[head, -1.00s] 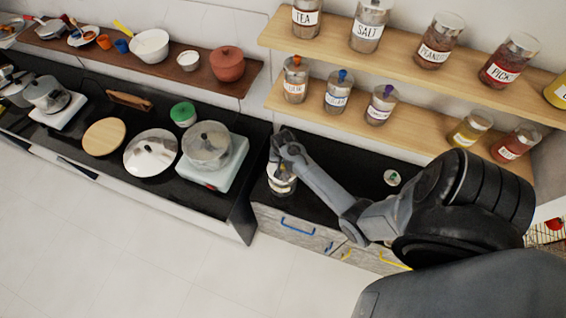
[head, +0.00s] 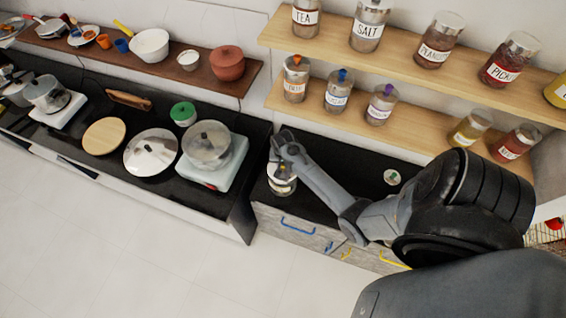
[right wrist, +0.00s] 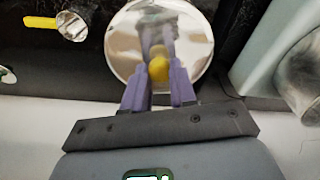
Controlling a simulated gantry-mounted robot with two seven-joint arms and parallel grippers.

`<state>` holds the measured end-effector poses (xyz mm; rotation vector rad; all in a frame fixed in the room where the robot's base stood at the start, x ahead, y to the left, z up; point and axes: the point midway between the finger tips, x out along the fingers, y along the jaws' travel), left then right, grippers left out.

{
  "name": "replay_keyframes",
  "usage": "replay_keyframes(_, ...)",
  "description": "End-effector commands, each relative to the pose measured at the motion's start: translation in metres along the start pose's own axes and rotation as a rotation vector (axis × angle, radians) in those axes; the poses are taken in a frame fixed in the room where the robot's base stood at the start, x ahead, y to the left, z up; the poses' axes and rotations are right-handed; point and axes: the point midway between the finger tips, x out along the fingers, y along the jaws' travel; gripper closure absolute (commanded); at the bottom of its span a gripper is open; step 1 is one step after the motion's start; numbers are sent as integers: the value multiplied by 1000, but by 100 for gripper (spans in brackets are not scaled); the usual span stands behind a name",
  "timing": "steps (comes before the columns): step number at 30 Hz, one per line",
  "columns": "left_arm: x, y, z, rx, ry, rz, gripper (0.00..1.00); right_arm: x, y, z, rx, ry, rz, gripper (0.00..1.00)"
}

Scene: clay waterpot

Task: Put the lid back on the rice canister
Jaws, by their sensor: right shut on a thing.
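My right gripper (head: 276,158) is over the canister (head: 282,186) on the black counter at the middle of the head view. In the right wrist view, the two purple fingers of this gripper (right wrist: 159,78) are shut on the yellow knob (right wrist: 159,69) of a shiny round metal lid (right wrist: 190,45). The canister is clear with a pale label, and my gripper and arm hide its top. The lid hides what lies under it in the wrist view, so I cannot tell whether it touches the canister. My left gripper is out of view.
A burner with a steel pot (head: 207,145) stands left of the canister. A small round item (head: 392,177) lies on the counter to the right. Shelves of labelled jars (head: 338,92) rise behind. A yellow-handled metal item (right wrist: 73,26) shows in the wrist view.

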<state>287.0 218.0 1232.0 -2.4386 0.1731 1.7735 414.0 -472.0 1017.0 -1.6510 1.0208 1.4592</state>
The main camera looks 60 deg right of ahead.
Motion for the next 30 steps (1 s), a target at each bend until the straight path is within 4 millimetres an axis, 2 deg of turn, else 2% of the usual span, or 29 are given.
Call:
replay_keyframes(9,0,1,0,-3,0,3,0,0,0,0,0,0,0,100)
replay_keyframes(10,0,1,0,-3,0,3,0,0,0,0,0,0,0,71)
replay_keyframes(15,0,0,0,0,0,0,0,0,0,0,0,0,0,45)
replay_keyframes(21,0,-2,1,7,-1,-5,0,0,0,0,0,0,0,44)
replay_keyframes(26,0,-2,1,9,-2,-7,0,0,0,0,0,0,0,21)
replay_keyframes(30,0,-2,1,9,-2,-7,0,0,0,0,0,0,0,19)
